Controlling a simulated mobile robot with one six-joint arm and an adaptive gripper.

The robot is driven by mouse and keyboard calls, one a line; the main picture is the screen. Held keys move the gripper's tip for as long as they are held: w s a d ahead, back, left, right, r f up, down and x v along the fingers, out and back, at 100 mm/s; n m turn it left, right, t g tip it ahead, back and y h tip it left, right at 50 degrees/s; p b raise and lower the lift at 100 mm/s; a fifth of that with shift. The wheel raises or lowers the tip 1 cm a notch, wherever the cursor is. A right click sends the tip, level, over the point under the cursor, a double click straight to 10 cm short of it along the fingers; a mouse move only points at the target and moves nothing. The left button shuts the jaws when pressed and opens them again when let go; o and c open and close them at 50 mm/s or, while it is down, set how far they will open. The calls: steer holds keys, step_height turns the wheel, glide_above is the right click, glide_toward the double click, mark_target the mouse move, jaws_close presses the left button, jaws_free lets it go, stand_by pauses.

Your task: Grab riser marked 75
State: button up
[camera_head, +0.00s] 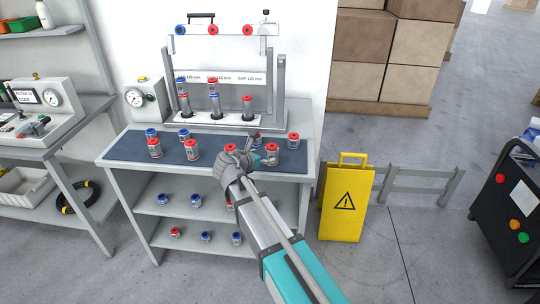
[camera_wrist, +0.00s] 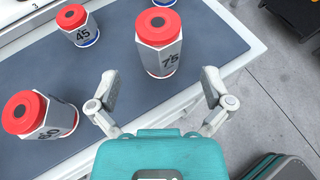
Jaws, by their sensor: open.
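The riser marked 75 (camera_wrist: 160,57) is a grey, many-sided cylinder with red ends. It stands upright on the dark mat (camera_wrist: 205,35) in the wrist view. My gripper (camera_wrist: 160,92) is open and empty, its two fingers apart on either side below the riser in the picture. The riser lies ahead of the gap and the fingers do not appear to touch it. In the head view my gripper (camera_head: 262,150) is low over the right part of the bench mat, partly hiding risers there, so I cannot tell for sure which one is the 75.
A riser marked 60 (camera_wrist: 42,116) stands left of my gripper, and a smaller riser marked 45 (camera_wrist: 80,28) stands farther back. A test rig (camera_head: 215,122) with risers stands behind the mat. A yellow warning sign (camera_head: 346,205) stands right of the bench.

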mark_target(268, 154)
steer(key=shift+w, duration=0.1)
steer(key=shift+b+x, duration=1)
steer(key=shift+x, duration=1.55)
steer(key=c, duration=1.4)
